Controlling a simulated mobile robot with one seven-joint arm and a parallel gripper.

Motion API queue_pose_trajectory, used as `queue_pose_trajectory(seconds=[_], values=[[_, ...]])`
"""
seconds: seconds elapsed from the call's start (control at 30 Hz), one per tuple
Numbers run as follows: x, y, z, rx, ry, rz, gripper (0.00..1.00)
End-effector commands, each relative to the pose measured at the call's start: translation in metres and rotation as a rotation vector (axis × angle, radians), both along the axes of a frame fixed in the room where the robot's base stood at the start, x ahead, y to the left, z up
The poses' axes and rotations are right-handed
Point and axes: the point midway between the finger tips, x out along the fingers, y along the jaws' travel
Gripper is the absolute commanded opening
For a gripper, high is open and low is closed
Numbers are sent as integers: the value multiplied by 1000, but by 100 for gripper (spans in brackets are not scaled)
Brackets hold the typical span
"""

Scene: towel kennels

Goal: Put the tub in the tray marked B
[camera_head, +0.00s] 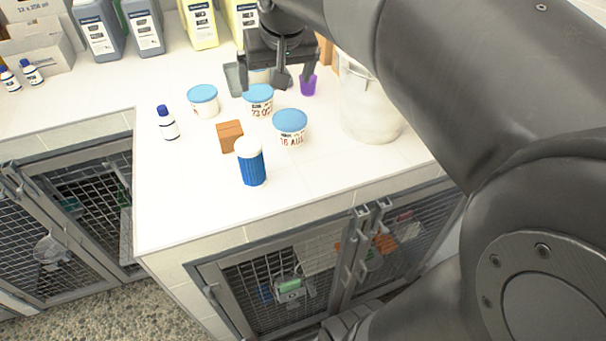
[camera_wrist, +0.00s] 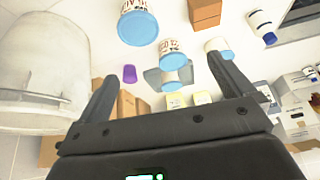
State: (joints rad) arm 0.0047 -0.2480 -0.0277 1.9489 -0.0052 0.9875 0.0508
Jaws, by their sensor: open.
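Three white tubs with blue lids stand on the counter in the head view: a left one (camera_head: 203,107), a middle one (camera_head: 258,107) and a front one marked "16 AUG" (camera_head: 291,136). A further blue-lidded tub (camera_wrist: 172,77) shows in the wrist view at a grey tray (camera_wrist: 152,77). The tray (camera_head: 233,80) is partly hidden behind my gripper in the head view, and I see no letter on it. My gripper (camera_head: 278,84) is open and empty above the counter, behind the front tub. Its fingers (camera_wrist: 162,70) are spread apart in the wrist view.
A large pale bucket (camera_head: 368,108) stands right of the tubs, with a purple cup (camera_head: 309,86) near it. Jugs (camera_head: 98,30) line the back. The front-left counter is clear.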

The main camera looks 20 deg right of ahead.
Motion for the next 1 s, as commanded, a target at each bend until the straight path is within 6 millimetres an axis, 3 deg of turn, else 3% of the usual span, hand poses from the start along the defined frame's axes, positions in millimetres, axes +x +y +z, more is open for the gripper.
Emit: queue_pose_trajectory(seconds=[0.03, 0.2, 0.43, 0.63, 1.0], values=[[-24, 2, -5, -1, -7, 8, 98], [-92, 9, -32, -8, -21, 35, 98], [-162, 14, -77, -20, -34, 65, 98], [-185, 16, -97, -25, -39, 76, 98], [-187, 16, -99, -25, -38, 76, 98]])
